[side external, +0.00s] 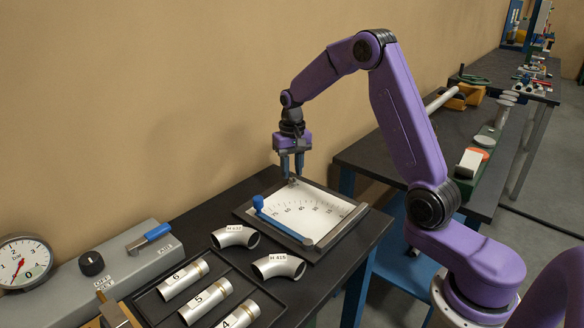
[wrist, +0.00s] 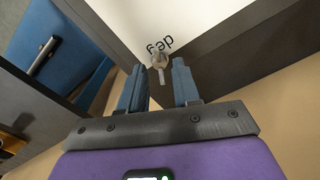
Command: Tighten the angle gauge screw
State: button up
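The angle gauge (side external: 318,205) is a flat white plate with a printed degree scale in a dark frame, lying on the black table. A small grey screw with a winged head (wrist: 158,58) stands near the plate's corner, beside the printed "deg"; in the side view the screw (side external: 293,181) is small, at the far edge. My gripper (side external: 292,173) points down just above it. In the wrist view, my blue fingers (wrist: 155,70) are apart, with the screw head in line with the gap. I cannot tell whether they touch it.
A blue-handled arm (side external: 275,220) lies across the gauge. Two labelled metal elbows (side external: 278,266) and a tray of numbered tubes (side external: 206,300) lie in front. A grey box with a dial gauge (side external: 22,264) stands left. The tan wall is close behind.

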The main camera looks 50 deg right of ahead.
aim_at(291, 180)
notch_tip(291, 180, up, 18)
jog(key=shift+f, duration=0.25)
dwell(0.4)
dwell(0.3)
jog(key=s+a+f+n, duration=0.4)
jog(key=s+a+n, duration=0.4)
jog(key=s+a, duration=0.6)
jog(key=s+f+n, duration=0.3)
jog(key=s+n, duration=0.1)
jog(key=s, duration=0.7)
jog(key=s+f+n, duration=0.4)
jog(key=s+n, duration=0.1)
jog(key=s, duration=0.5)
jog(key=shift+s+a+f+n, duration=0.15)
jog(key=shift+s+f+n, duration=0.15)
jog(key=shift+s, duration=0.1)
